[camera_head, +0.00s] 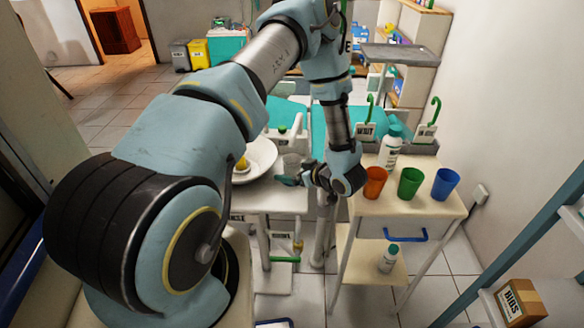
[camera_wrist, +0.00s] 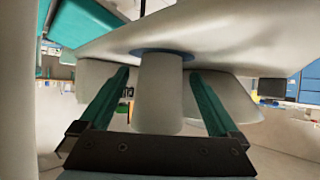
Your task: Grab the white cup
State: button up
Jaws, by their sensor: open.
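The white cup (camera_wrist: 158,100) stands between the two teal fingers of my gripper (camera_wrist: 159,73) in the wrist view, which appears upside down. Gaps show between the cup and both fingers. The cup meets a blue ring on the white surface. In the head view, my gripper (camera_head: 288,180) is open beside the round white basin, at the edge of the white stand (camera_head: 275,203). A pale cup shape (camera_head: 291,162) shows just behind the fingers there, partly hidden.
The white basin (camera_head: 257,160) holds a small yellow item, close left of my gripper. On the right cart (camera_head: 403,210) stand an orange cup (camera_head: 375,182), a green cup (camera_head: 410,182), a blue cup (camera_head: 445,184) and a white bottle (camera_head: 390,148). The wall bounds the right side.

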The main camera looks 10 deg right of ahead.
jog(key=shift+w, duration=0.1)
jog(key=shift+c, duration=0.2)
jog(key=c, duration=1.3)
